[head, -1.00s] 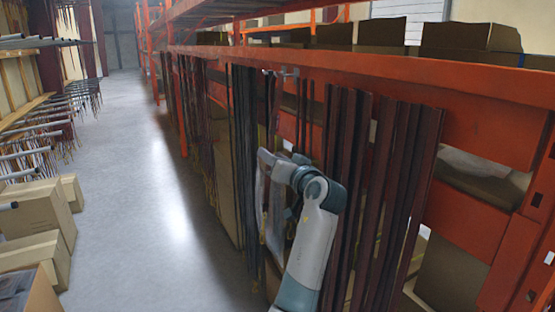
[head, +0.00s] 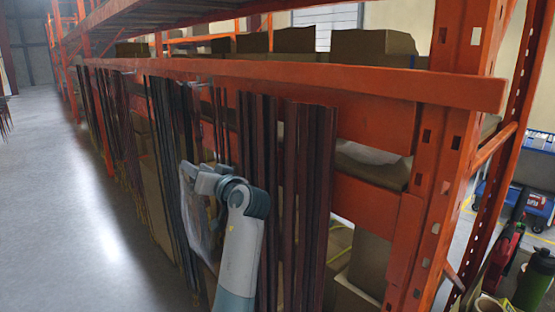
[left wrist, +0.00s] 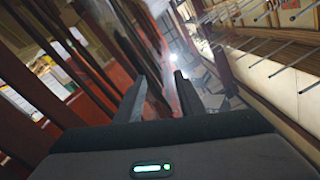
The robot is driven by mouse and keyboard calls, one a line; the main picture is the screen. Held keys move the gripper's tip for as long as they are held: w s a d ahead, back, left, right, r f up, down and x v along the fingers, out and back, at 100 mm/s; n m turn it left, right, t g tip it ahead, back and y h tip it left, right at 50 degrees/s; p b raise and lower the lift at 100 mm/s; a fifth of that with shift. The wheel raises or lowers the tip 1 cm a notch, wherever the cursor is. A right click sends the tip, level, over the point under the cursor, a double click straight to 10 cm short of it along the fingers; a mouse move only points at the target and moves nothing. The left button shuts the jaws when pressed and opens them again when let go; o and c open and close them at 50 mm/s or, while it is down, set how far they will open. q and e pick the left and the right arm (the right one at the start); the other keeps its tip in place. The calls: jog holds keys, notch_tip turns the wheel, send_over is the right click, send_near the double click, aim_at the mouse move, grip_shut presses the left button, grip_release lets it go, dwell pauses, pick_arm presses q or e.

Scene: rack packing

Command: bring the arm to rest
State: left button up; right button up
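My left arm (head: 243,245) comes up from the bottom of the head view, in front of the orange rack. Its wrist (head: 215,182) is bent to the left, close to dark strips (head: 285,190) hanging from the rack. The fingers are hard to make out there. In the left wrist view, the left gripper (left wrist: 161,82) has its two dark fingers apart, with nothing held between them. My right gripper is in neither view.
The orange rack (head: 300,72) runs along the aisle, with cardboard boxes (head: 372,46) on it. Its upright (head: 445,150) stands at right. Beyond it are a blue cart (head: 492,192) and a green bottle (head: 535,280). The grey floor (head: 75,220) at left is clear.

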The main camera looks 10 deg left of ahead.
pick_arm(q)
jog(key=s+d+f+m+g+h, duration=0.15)
jog(key=s+f, duration=0.45)
jog(key=f, duration=0.6)
jog(key=s+f+m+h, duration=0.1)
jog(key=s+f+h, duration=0.2)
jog(key=s+f, duration=0.6)
jog(key=s+d+f+m+g+h, duration=0.1)
jog(key=s+f+h, duration=0.25)
jog(key=f, duration=1.05)
jog(key=s+d+f+m+g+h, duration=0.1)
jog(key=s+d+f+g+h, duration=0.2)
jog(key=s, duration=0.8)
jog(key=s+d+f+m+g+h, duration=0.15)
jog(key=s+d+f, duration=0.3)
jog(key=s, duration=0.75)
jog(key=s+d+f+m+g+h, duration=0.15)
jog(key=s+f, duration=0.35)
jog(key=s, duration=0.6)
notch_tip(320, 180, down, 28)
jog(key=s+d, duration=0.1)
jog(key=s+a+f+g, duration=0.2)
jog(key=s+a+f, duration=0.1)
jog(key=s+f, duration=1.5)
